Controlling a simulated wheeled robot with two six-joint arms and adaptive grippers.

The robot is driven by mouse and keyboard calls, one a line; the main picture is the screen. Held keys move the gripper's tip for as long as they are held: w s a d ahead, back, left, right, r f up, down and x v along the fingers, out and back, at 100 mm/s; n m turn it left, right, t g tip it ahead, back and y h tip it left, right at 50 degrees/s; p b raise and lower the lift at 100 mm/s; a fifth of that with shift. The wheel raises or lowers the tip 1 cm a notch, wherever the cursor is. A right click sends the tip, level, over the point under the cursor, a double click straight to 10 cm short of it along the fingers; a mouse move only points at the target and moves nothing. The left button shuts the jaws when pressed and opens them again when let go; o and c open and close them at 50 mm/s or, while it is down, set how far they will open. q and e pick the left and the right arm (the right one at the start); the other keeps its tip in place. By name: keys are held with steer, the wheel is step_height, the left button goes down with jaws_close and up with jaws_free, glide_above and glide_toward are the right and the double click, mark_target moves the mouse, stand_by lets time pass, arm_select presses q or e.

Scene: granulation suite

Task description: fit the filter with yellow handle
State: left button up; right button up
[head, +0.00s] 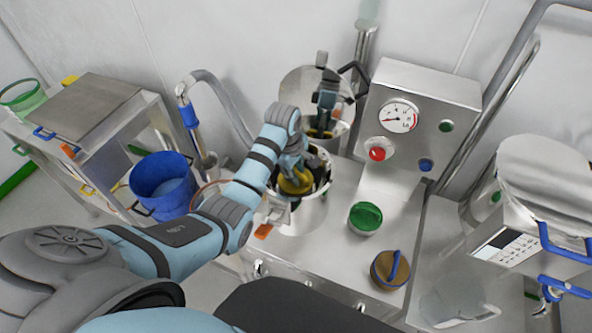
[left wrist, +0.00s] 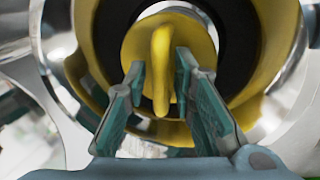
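The filter with the yellow handle (head: 297,184) is a round yellow disc with a raised grip bar. It sits at the open mouth of a steel housing (head: 303,218) on the bench, partly hidden by my left gripper. My left gripper (left wrist: 160,72) is open, one finger on each side of the handle, with a visible gap to each. I cannot tell how deep the filter sits. My right gripper is out of view.
A green-handled round piece (head: 365,217) and a brown one with a blue handle (head: 390,269) lie on the bench at right. A gauge panel (head: 413,115) stands behind. A blue bucket (head: 163,188) is at left. A raised round lid (head: 305,88) stands behind the housing.

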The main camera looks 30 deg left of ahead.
arm_select(q)
steer(key=shift+o, duration=0.2)
steer(key=shift+r, duration=0.1)
step_height(320, 180, up, 7)
steer(key=s, duration=0.1)
steer(key=shift+s, duration=0.2)
steer(key=shift+a+r, duration=0.1)
steer(key=shift+a, duration=0.05)
